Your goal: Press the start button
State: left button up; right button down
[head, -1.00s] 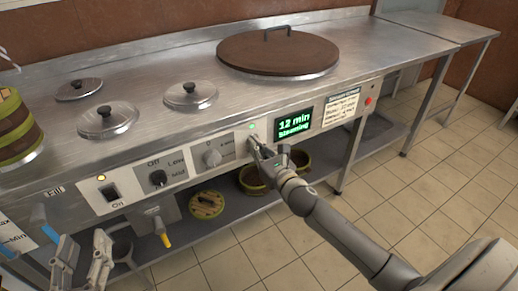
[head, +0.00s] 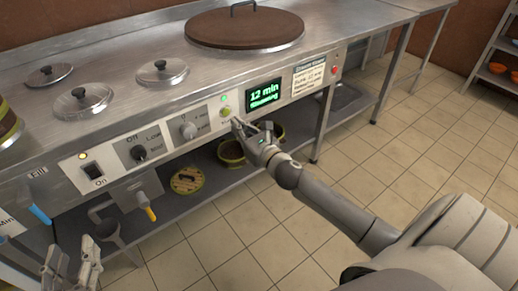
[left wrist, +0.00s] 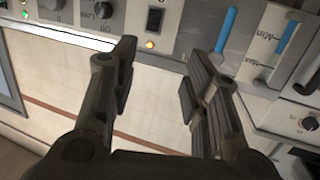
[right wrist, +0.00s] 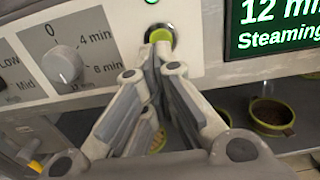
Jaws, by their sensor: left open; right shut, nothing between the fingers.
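The start button (head: 226,111) is a round yellow-green button on the steel front panel, below a small lit green lamp (head: 224,98). It also shows in the right wrist view (right wrist: 160,38), partly covered by my fingertips. My right gripper (head: 238,126) is shut and empty, its tips just below and right of the button in the head view. Contact cannot be told from the right wrist view. The display (head: 265,95) reads "12 min Steaming" in green. My left gripper (head: 74,268) is open and empty at the lower left, below the panel.
A timer knob (head: 188,130), a mode knob (head: 138,152) and a lit on/off switch (head: 91,171) sit left of the button. A drain valve with a yellow handle (head: 150,213) sticks out below. A red button (head: 334,70) is at the right. Tiled floor is clear in front.

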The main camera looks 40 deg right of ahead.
pick_arm(q)
jog(key=shift+s+a+f+g+y+p, duration=0.1)
jog(key=shift+s+f+g+y+p, duration=0.1)
jog(key=shift+f+g, duration=0.4)
jog(key=shift+s+a+f+g+y+p, duration=0.1)
jog(key=shift+s+a+f+g+y, duration=0.2)
jog(key=shift+f, duration=0.65)
jog(key=shift+s+d+f+g+p, duration=0.15)
jog(key=shift+f+g, duration=0.35)
jog(key=shift+f, duration=0.25)
pick_arm(e)
jog(key=s, duration=0.8)
jog(key=shift+s+d+f, duration=0.3)
pick_arm(q)
jog(key=shift+w+a, duration=0.1)
